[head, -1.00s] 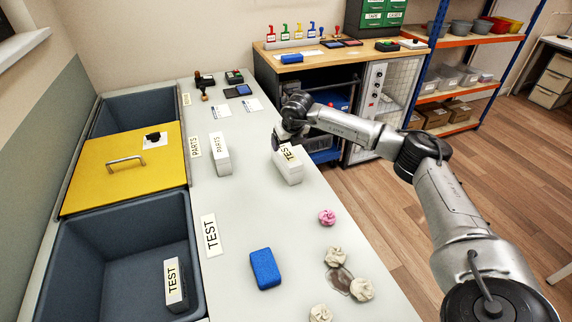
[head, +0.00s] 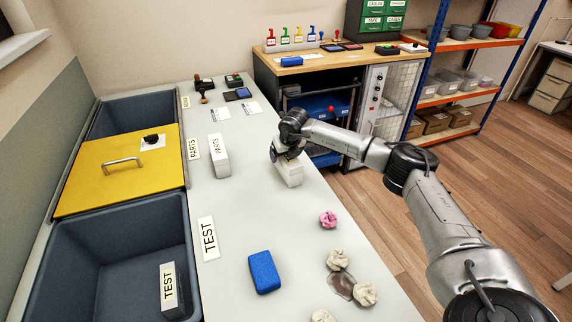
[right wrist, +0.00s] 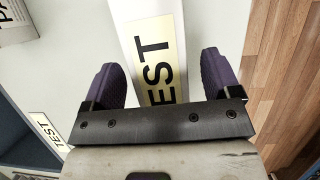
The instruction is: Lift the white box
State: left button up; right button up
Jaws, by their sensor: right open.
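The white box (head: 291,174) stands on the pale table near its right edge. In the right wrist view the same box (right wrist: 150,30) shows its top with a yellow TEST label. My right gripper (head: 287,155) is over the box and hides its label in the head view. In the right wrist view the gripper (right wrist: 160,70) is open, with one purple-padded finger on each side of the box. Whether the pads touch it I cannot tell. My left gripper is not in view.
A white PARTS box (head: 219,158) stands to the left. A blue block (head: 264,272), a pink crumpled ball (head: 328,219) and pale crumpled balls (head: 338,260) lie nearer. A grey bin (head: 110,232) holds another TEST box (head: 171,291). A yellow lid (head: 95,185) lies behind it.

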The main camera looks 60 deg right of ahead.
jog(key=shift+f, duration=0.25)
dwell(0.6)
jog(key=c, duration=1.2)
